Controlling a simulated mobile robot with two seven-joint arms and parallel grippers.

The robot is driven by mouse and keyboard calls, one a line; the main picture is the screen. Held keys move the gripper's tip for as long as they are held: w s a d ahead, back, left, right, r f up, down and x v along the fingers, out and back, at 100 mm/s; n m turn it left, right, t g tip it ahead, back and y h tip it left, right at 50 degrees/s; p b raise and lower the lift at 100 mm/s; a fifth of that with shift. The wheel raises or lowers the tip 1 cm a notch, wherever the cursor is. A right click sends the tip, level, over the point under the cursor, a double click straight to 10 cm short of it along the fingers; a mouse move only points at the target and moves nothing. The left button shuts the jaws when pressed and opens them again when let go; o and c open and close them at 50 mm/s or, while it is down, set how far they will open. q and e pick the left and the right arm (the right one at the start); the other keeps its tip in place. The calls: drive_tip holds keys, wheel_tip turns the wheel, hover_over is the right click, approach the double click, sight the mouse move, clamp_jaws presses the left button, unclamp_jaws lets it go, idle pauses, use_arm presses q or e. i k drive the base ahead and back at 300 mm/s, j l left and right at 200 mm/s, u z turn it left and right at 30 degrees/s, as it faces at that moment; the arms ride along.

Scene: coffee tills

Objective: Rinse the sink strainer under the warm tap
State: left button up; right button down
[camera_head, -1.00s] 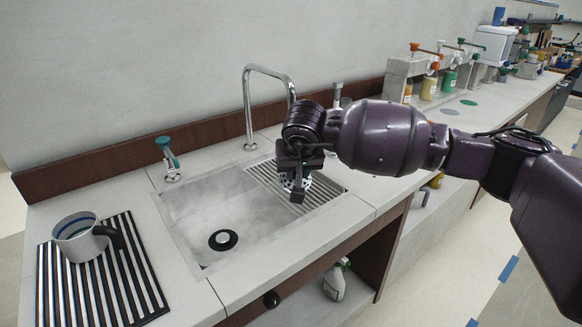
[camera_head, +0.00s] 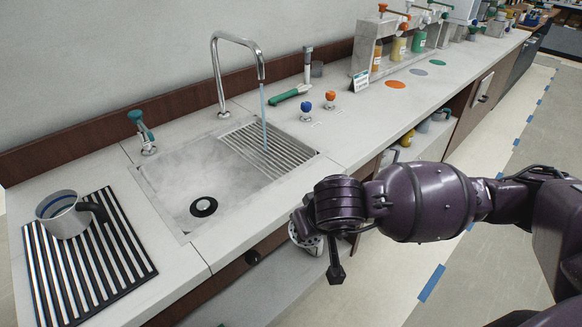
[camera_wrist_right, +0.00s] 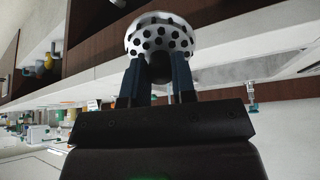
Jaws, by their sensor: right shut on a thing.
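The sink strainer (camera_head: 304,241), a white perforated cup with dark holes, is in front of the counter edge, partly hidden by my right gripper (camera_head: 316,226). In the right wrist view the strainer (camera_wrist_right: 160,38) sits at the tips of my right gripper's two blue-grey fingers (camera_wrist_right: 158,75), which are shut on it. The tap (camera_head: 238,42) arches over the sink (camera_head: 165,192), and a thin blue stream (camera_head: 264,118) falls from its spout onto the ribbed drainer (camera_head: 285,150). A blue knob (camera_head: 305,107) and an orange-red knob (camera_head: 330,97) stand right of the sink. My left gripper is not in view.
A striped mat (camera_head: 103,262) with a mug (camera_head: 62,214) lies left of the sink. A black round drain (camera_head: 204,207) is in the basin. A green-handled tool (camera_head: 291,94) lies behind the knobs. The floor in front of the counter is clear.

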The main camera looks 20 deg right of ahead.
sight(330, 96)
drive_tip(key=i+l+z, duration=0.15)
drive_tip(key=l, duration=0.25)
drive_tip(key=i+l+z, duration=0.2)
drive_tip(key=l, duration=0.2)
drive_tip(key=l+z, duration=0.15)
drive_tip(key=l, duration=0.2)
drive_tip(key=i+l+z, duration=0.15)
drive_tip(key=l, duration=0.2)
drive_tip(key=i+l+z, duration=0.2)
drive_tip(key=l, duration=0.1)
